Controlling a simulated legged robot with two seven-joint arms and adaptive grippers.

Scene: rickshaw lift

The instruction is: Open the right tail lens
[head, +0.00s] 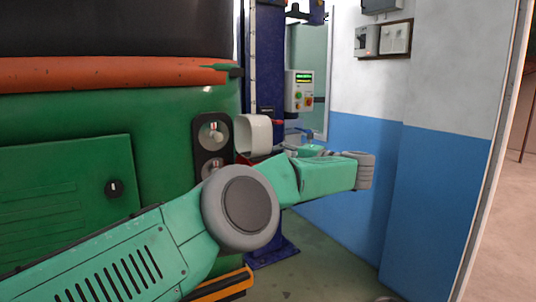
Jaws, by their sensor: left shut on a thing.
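The black tail lamp housing (203,164) is on the green rickshaw's rear corner. Its inside shows, with a round silvery reflector above and a second one below, partly behind my arm. A pale, rounded, hollow piece (253,117) stands out just right of the housing, with a bit of red under it. It looks like the lens swung out to the right, seen nearly edge-on. My left arm reaches in from the lower left and bends back toward it. My left gripper (273,152) is small and partly hidden; it appears shut on the lens edge. My right gripper is out of view.
A blue lift post (265,60) with a control box (299,90) stands close behind the lens. A blue-and-white wall (365,150) is to the right. A green panel with a black latch (114,188) is on the rickshaw at left. Floor is clear at lower right.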

